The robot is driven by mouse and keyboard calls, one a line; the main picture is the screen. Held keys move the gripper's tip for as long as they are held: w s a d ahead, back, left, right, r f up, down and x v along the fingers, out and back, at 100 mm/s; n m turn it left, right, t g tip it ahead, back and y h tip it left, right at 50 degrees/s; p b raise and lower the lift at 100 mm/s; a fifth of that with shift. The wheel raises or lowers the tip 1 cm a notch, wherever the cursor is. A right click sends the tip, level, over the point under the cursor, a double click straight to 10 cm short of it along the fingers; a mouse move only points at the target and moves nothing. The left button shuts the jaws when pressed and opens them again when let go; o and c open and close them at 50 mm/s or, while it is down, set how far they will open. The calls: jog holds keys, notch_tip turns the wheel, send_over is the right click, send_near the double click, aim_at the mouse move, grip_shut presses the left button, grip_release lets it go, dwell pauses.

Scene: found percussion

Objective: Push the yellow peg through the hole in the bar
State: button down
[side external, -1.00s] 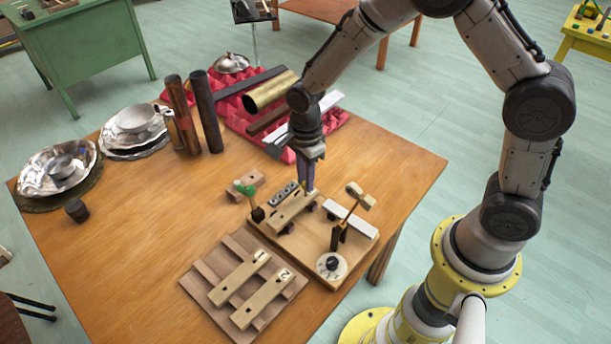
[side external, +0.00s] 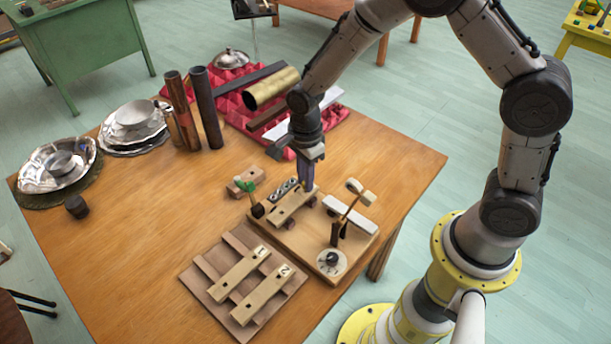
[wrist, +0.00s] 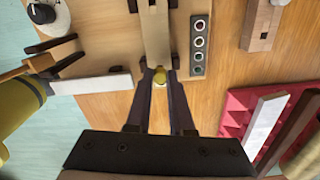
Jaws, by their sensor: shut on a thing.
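A yellow peg (wrist: 160,76) shows end-on between my fingertips in the wrist view, at the near end of a pale wooden bar. The bar (wrist: 155,35) also shows in the side view (side external: 288,208), lying on a small wooden rig. My gripper (wrist: 161,74) is shut on the peg, one dark finger on each side. In the side view my gripper (side external: 307,188) points down at the bar's far right end, and the peg is hidden there. How deep the peg sits in the hole cannot be told.
The rig's board (side external: 300,240) carries a dial (side external: 331,262), a white bar (side external: 350,214) and a wooden mallet (side external: 360,192) close to my gripper. A rack with bars 1 and 2 (side external: 243,283) lies in front. Two upright tubes and red foam stand behind.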

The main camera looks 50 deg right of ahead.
jog(key=shift+f, duration=0.7)
dwell(0.4)
jog(key=c, duration=0.7)
grip_release()
